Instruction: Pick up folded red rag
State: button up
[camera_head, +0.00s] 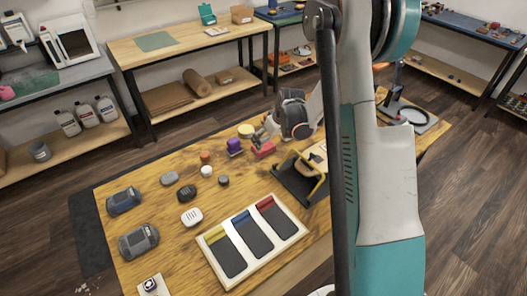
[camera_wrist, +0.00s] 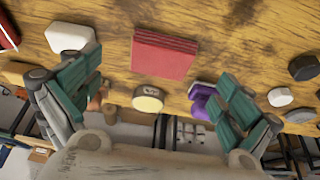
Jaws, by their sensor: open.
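The folded red rag (camera_wrist: 163,56) lies flat on the wooden workbench, a square stack with its layered edge showing. In the wrist view it sits between and beyond the fingers of my gripper (camera_wrist: 160,80), which is open and empty. In the head view the rag (camera_head: 264,150) shows as a small red patch on the bench, just below my gripper (camera_head: 268,130). I see a gap between the gripper and the rag. My arm hides part of the bench to the right.
A purple object (camera_wrist: 203,97) and a yellow-topped round container (camera_wrist: 148,99) are close to the rag. A white block (camera_wrist: 70,38) lies on its other side. A tray with colored strips (camera_head: 297,231) and a black-and-yellow holder (camera_head: 300,181) stand nearer the front.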

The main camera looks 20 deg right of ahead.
aim_at(264, 147)
jog(key=shift+w+a+b+x, duration=0.15)
jog(key=shift+b+x, duration=0.55)
jog(key=shift+x, duration=0.95)
jog(key=shift+w+a+b+x, duration=0.15)
jog(key=shift+b+x, duration=0.5)
jog(key=shift+x, duration=1)
jog(key=shift+r, duration=0.2)
jog(key=shift+c, duration=0.5)
jog(key=c, duration=0.9)
